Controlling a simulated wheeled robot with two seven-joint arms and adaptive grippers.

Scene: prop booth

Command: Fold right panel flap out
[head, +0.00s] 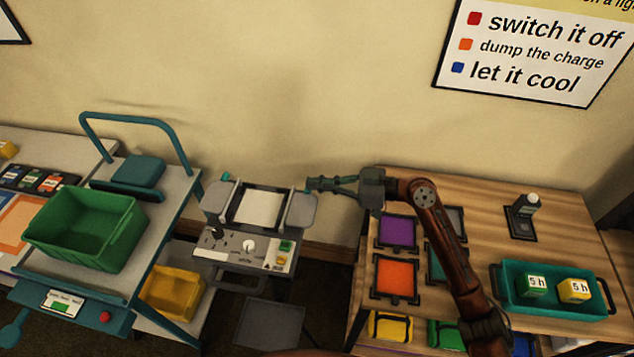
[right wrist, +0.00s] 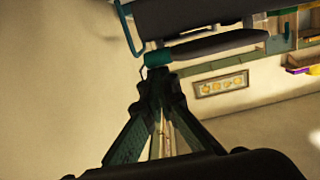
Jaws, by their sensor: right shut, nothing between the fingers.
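The lamp-like panel unit (head: 259,208) stands in the middle of the head view, with a pale rectangular face. A grey left flap (head: 217,198) and a grey right flap (head: 301,211) flank it; the right one appears angled outward. My right gripper (head: 309,185) reaches in from the right, its fingers shut and empty at the right flap's top edge. In the right wrist view, the fingertips (right wrist: 155,78) are at a teal tab (right wrist: 158,58) beside a grey flap edge (right wrist: 215,43). I cannot tell whether they touch. My left gripper is not in view.
A teal cart (head: 175,217) with a green bin (head: 88,228) stands left of the unit. A wooden table (head: 460,190) at right bears coloured framed tiles and a teal tray (head: 553,303) with two blocks. A wall sign (head: 540,45) hangs above.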

